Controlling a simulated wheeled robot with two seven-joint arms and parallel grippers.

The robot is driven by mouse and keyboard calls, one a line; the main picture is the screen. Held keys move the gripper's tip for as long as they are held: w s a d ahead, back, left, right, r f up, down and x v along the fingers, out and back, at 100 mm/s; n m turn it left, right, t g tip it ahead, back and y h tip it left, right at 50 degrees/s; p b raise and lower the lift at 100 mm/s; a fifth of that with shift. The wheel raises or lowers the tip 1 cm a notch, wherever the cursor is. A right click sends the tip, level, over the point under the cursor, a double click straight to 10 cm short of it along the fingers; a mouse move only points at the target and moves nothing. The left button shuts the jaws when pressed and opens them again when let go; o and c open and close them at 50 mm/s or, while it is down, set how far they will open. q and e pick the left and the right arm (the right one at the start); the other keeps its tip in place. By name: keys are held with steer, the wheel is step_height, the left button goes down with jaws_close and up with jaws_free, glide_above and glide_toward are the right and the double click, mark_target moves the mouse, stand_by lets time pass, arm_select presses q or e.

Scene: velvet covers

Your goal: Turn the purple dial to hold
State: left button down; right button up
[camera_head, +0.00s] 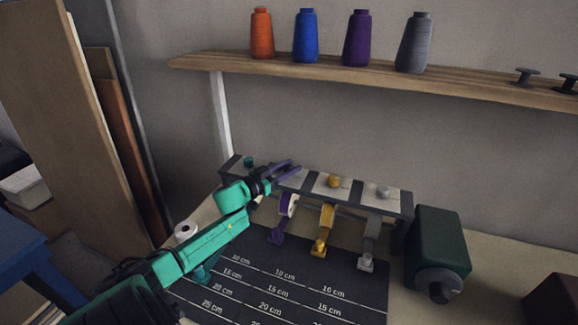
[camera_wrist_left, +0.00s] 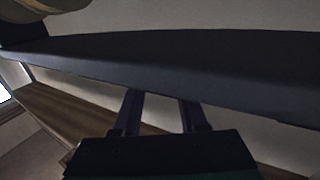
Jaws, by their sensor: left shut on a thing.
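A dark panel (camera_head: 360,187) with pale plates and a row of dials stands at the back of the table. My left gripper (camera_head: 288,170) is at the panel's top, over the plate between the green dial (camera_head: 248,161) and the yellow dial (camera_head: 334,181). It is shut on the purple dial, which its fingers mostly hide, so I cannot read the dial's setting. A purple lever (camera_head: 283,215) hangs below that plate. In the left wrist view, my left gripper's fingers (camera_wrist_left: 160,108) reach up to a dark edge, and the dial does not show.
A grey dial (camera_head: 383,191), a yellow lever (camera_head: 325,230) and a grey lever (camera_head: 368,245) are to the right. A dark green box (camera_head: 438,245) stands beside the panel. A shelf (camera_head: 350,72) with thread spools is above. A marked dark mat (camera_head: 290,280) lies in front.

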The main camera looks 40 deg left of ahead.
arm_select(q)
steer(key=shift+f+m+g+h+b, duration=0.1)
steer(key=shift+m+g+h+b, duration=0.2)
steer(key=shift+m+h+b, duration=0.65)
steer(key=shift+h, duration=0.55)
steer(key=shift+c, duration=2.2)
jaws_free()
steer(key=shift+s, duration=0.1)
steer(key=p+v, duration=0.2)
steer(key=v, duration=1.2)
steer(key=shift+a, duration=0.15)
steer(key=shift+s, duration=0.1)
